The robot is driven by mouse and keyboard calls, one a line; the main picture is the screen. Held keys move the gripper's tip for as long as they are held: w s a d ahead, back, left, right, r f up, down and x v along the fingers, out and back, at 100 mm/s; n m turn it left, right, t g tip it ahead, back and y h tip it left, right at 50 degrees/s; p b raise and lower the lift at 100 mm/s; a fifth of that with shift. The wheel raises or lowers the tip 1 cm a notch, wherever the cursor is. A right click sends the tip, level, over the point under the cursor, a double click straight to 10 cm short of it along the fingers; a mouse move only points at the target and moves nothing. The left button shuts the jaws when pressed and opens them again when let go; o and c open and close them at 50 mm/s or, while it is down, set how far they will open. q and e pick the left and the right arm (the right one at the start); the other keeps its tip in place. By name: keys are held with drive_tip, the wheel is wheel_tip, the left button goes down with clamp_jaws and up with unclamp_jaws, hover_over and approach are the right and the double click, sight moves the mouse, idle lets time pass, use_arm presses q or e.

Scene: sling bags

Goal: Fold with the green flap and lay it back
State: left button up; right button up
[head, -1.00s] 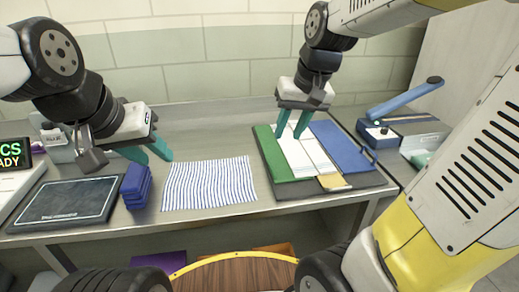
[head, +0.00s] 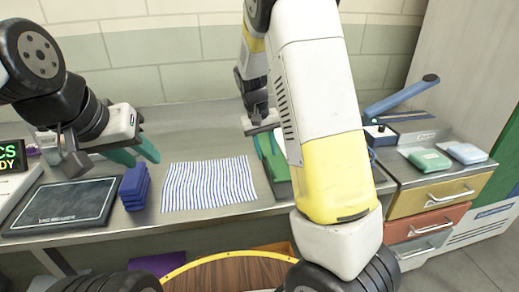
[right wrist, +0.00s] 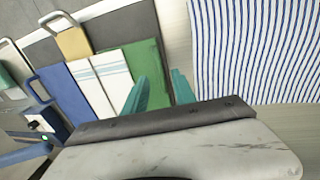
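The folding board has a green flap (right wrist: 152,62) on one side, a blue flap (right wrist: 62,92) on the other and a tan tab (right wrist: 74,43) at one end. A white cloth with thin stripes (right wrist: 112,68) lies flat in the middle, beside the green flap. The green flap (head: 280,180) lies flat in the head view, where my right arm hides most of the board. My right gripper (right wrist: 163,84) is open and empty, its fingers either side of the green flap's outer edge; contact is unclear. My left gripper (head: 136,152) is open and empty above the table.
A blue-striped cloth (head: 208,185) lies flat left of the board. A stack of blue folded pieces (head: 134,187) and a dark flat plate (head: 62,203) are further left. Right are a blue-handled device (head: 402,100), green and blue packets (head: 428,159) and drawers (head: 430,195).

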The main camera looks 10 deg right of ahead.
sight(269, 162)
drive_tip(key=shift+d+f, duration=0.2)
drive_tip(key=shift+f, duration=0.65)
drive_tip(key=shift+d+f, duration=0.15)
drive_tip(key=shift+f, duration=0.65)
drive_tip(key=shift+c, duration=0.3)
clamp_jaws()
